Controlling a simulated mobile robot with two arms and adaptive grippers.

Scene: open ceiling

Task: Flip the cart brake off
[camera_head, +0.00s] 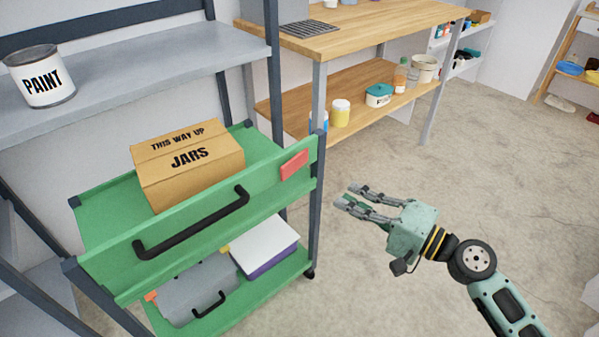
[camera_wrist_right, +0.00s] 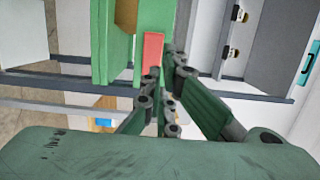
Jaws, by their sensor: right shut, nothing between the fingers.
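The green cart (camera_head: 88,262) stands at the left of the head view, with dark posts and a black handle (camera_head: 190,226) on its front panel. A red flat tab (camera_head: 294,165), which looks like the cart brake, sits at the right end of that panel. The red tab also shows in the right wrist view (camera_wrist_right: 153,50), just beyond the fingers. My right gripper (camera_head: 350,196) is shut and empty, to the right of the red tab and apart from it, its fingers pointing left toward the cart. My left gripper is not in view.
A cardboard box (camera_head: 188,168) marked JARS is on the cart's top. Its lower shelf holds a grey bin (camera_head: 198,290) and a white-topped box (camera_head: 264,243). A grey shelf with a paint can (camera_head: 40,77) and a wooden workbench (camera_head: 350,32) stand behind. Floor (camera_head: 480,165) right of the cart is clear.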

